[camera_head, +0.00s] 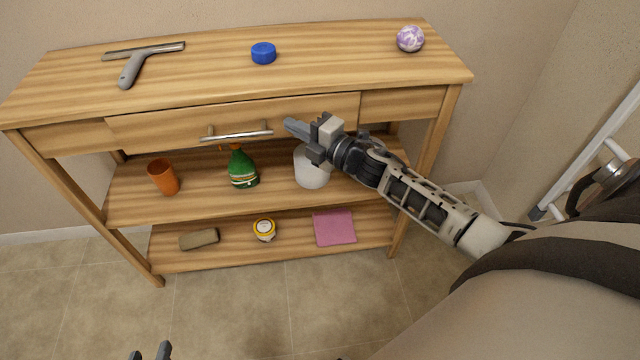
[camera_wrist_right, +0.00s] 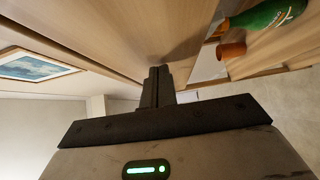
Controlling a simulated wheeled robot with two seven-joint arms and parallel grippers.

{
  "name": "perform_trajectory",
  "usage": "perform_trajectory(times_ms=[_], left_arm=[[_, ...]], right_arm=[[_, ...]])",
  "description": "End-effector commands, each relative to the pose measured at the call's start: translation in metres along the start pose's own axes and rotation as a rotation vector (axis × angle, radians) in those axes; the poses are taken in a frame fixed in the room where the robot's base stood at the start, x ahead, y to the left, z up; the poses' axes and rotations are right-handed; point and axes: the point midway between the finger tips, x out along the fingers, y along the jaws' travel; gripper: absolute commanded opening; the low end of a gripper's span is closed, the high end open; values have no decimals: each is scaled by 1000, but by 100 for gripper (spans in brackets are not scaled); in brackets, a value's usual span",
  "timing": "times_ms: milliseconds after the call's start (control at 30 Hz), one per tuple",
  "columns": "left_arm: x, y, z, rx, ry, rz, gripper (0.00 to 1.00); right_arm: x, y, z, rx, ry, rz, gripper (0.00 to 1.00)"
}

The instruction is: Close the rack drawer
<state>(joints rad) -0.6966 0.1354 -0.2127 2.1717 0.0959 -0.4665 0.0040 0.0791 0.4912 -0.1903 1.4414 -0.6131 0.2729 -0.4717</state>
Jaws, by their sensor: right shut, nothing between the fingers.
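The wooden rack has a wide drawer (camera_head: 170,123) under its top, with a silver bar handle (camera_head: 236,135) on its front. The drawer front looks flush or nearly flush with the panels beside it; I cannot tell if a small gap remains. My right gripper (camera_head: 287,124) is shut and empty, its tips close to the drawer front just right of the handle. Contact is unclear. In the right wrist view the shut fingers (camera_wrist_right: 158,72) point along a wood surface. My left gripper (camera_head: 150,354) shows only its fingertips at the bottom edge, apart and empty.
The rack top holds a squeegee (camera_head: 135,65), a blue lid (camera_head: 263,53) and a purple-white ball (camera_head: 410,38). Below are an orange cup (camera_head: 163,177), a green bottle (camera_head: 242,168), a white container (camera_head: 312,172), a sponge (camera_head: 199,239), a yellow-rimmed tin (camera_head: 264,229) and a pink cloth (camera_head: 334,228).

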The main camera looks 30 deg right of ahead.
Motion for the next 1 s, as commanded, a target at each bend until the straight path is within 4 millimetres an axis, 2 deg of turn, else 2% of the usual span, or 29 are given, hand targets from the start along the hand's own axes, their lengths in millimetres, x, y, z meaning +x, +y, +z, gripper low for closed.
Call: perform_trajectory(times_ms=[33,200,400,600,733,1000], left_arm=[[-2,0,-4,2,2,-1,36],[-3,-1,-15,15,11,-7,36],[2,-2,-4,14,-2,-7,36],[3,-2,-1,11,-7,-6,36],[2,-1,-1,10,-6,-5,36],[-1,0,-5,9,2,-3,36]], right_arm=[[-1,5,-3,-1,0,5,0],[-12,4,-32,3,23,3,0],[-62,-1,-30,0,26,-1,0],[-96,-1,-30,0,27,0,0],[-108,0,-30,0,27,1,0],[-112,-1,-32,25,20,-1,0]])
